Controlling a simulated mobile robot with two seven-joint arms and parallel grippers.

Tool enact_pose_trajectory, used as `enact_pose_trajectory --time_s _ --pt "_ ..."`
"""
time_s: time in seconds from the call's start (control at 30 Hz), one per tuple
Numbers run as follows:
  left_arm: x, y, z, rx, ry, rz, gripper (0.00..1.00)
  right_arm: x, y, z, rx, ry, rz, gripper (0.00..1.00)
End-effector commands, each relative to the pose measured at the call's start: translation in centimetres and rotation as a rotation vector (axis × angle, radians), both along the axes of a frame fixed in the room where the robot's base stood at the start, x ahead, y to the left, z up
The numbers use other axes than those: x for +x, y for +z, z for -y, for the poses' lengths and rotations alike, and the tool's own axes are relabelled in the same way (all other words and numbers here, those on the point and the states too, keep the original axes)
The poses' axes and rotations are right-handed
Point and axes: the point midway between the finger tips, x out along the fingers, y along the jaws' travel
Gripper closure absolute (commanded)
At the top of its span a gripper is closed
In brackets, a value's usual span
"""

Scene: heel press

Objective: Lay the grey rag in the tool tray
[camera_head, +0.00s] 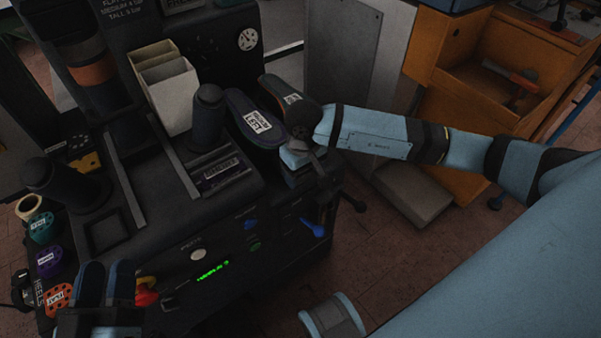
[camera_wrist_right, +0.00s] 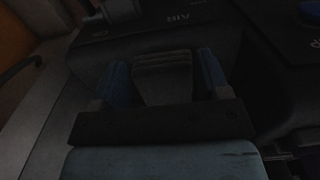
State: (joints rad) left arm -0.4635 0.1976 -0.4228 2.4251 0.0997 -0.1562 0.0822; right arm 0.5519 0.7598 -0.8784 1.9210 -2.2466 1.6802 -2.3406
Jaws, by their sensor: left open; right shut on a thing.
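My right gripper (camera_head: 297,155) is at the right end of the dark press, beside the shoe-shaped pad labelled LEFT (camera_head: 257,120). In the right wrist view my right gripper (camera_wrist_right: 165,82) is shut on a dark grey, ridged piece that looks like the folded grey rag (camera_wrist_right: 163,72). The rag is hard to make out in the head view. My left gripper (camera_head: 106,285) is open and empty at the lower left, by the press's front. An orange wooden unit (camera_head: 430,45) at the upper right has an open compartment with a red-handled tool (camera_head: 522,84); I cannot tell whether this is the tool tray.
The press (camera_head: 150,225) fills the left and middle, with upright dark posts (camera_head: 207,115), a cream bin (camera_head: 165,85) and front buttons. A grey box (camera_head: 415,195) stands on the brick floor.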

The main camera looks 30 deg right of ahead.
Motion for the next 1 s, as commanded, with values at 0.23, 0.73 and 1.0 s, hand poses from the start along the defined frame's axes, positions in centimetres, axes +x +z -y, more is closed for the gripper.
enact_pose_trajectory --time_s 0.23,0.73,1.0 --pt "0.1 -1.1 0.2 0.014 -0.014 -0.032 0.57 1.2 -1.6 -0.1 0.001 0.000 -0.001 0.54" --pt "0.2 -1.5 0.1 0.023 -0.016 -0.050 0.57 1.2 -1.8 -0.1 0.000 0.000 0.000 0.08" --pt "0.2 -1.4 0.1 0.022 -0.014 -0.046 0.57 1.2 -1.8 -0.1 0.000 0.000 0.000 0.05"
